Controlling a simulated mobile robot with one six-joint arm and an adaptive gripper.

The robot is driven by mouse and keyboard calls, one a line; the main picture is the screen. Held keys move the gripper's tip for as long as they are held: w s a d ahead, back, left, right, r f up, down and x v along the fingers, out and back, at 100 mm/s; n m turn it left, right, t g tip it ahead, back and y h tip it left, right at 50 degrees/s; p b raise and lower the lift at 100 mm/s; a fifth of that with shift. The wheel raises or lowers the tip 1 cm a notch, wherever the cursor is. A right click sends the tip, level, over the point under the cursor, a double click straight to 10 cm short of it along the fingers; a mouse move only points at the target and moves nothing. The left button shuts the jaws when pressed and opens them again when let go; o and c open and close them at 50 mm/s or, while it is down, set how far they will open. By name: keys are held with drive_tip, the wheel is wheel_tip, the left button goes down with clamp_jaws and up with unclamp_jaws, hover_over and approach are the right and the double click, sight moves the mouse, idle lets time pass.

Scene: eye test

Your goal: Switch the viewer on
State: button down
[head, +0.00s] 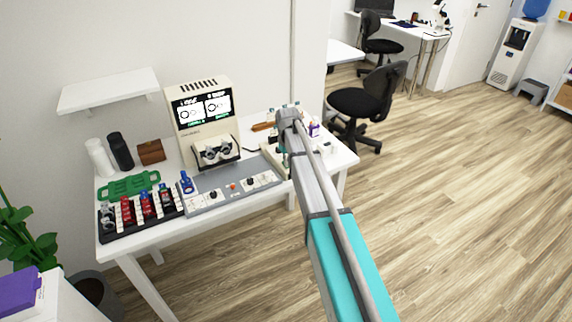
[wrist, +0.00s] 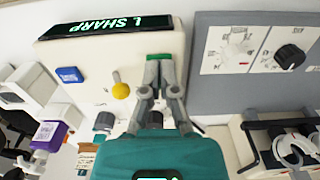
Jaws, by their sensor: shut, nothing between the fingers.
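The beige viewer (head: 192,95) stands at the back of the white table in the head view. Its screen is lit, with two white panels and green text. A trial lens frame (head: 216,151) sits at its front; it shows in the wrist view (wrist: 295,148) at lower right. My gripper (wrist: 158,76) is shut and empty over a cream box (wrist: 118,55) with a lit green "L SHARP" display. Its fingertips are at a small green part (wrist: 158,57) near the box's edge; I cannot tell whether they touch. In the head view my arm hides most of the box and the gripper.
The box has a yellow knob (wrist: 120,91) and a blue button (wrist: 69,75). A grey panel (head: 233,191) with dials lies beside it. A lens rack (head: 140,212), green tray (head: 128,187) and bottles (head: 120,150) stand at left. A black chair (head: 368,100) stands behind.

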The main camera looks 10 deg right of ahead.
drive_tip(key=shift+r+p, duration=3.45)
drive_tip(key=shift+r, duration=0.05)
drive_tip(key=shift+s, duration=0.1)
drive_tip(key=s+m, duration=0.3)
drive_tip(key=s, duration=2.6)
drive_tip(key=shift+m, duration=0.3)
